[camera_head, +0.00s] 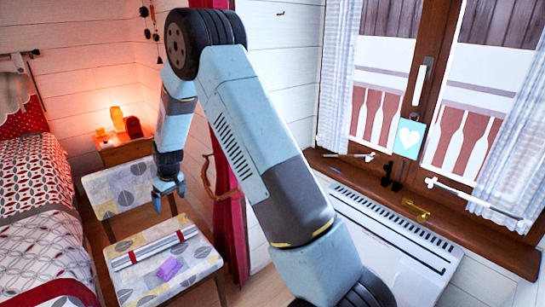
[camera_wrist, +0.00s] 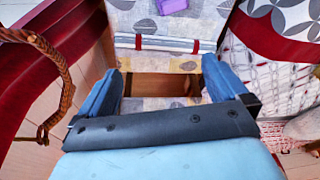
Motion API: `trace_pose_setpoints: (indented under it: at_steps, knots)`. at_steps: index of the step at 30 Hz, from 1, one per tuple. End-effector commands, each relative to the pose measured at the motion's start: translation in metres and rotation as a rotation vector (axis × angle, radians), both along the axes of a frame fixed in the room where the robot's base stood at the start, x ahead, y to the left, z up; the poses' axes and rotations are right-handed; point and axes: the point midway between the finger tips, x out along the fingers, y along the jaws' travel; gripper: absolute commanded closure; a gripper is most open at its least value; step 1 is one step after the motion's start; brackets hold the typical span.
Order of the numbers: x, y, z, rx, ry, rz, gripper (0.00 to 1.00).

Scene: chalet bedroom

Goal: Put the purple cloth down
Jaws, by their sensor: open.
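The purple cloth (camera_head: 170,269) lies as a small folded patch on the patterned seat of the chair (camera_head: 198,272). It also shows at the top edge of the wrist view (camera_wrist: 171,6), partly cut off. My gripper (camera_head: 170,203) hangs in front of the chair's backrest, above and behind the cloth and apart from it. In the wrist view my gripper (camera_wrist: 162,78) has its two blue fingers wide apart, with nothing between them but the chair's back and seat beyond.
A pale bar with red ends (camera_head: 155,247) lies across the seat behind the cloth. The bed (camera_head: 42,195) is at left, a nightstand (camera_head: 125,150) with a glowing lamp behind. A red curtain (camera_head: 226,190) and a brown rope (camera_wrist: 52,70) hang close beside my arm.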

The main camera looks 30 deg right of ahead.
Motion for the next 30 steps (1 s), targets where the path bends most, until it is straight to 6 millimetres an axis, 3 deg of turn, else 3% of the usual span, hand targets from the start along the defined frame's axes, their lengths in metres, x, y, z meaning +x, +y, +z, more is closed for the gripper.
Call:
trace_pose_setpoints:
  at_steps: [1, 6, 15, 21, 30]
  knots:
    - [-0.005, -0.008, 0.023, 0.004, -0.013, -0.014, 0.00]
    - [-0.028, -0.032, 0.087, 0.010, -0.037, -0.058, 0.00]
    - [-0.086, -0.076, 0.183, 0.019, -0.080, -0.140, 0.00]
    - [-0.134, -0.103, 0.234, 0.025, -0.110, -0.197, 0.00]
    - [-0.217, -0.140, 0.291, 0.032, -0.154, -0.283, 0.00]
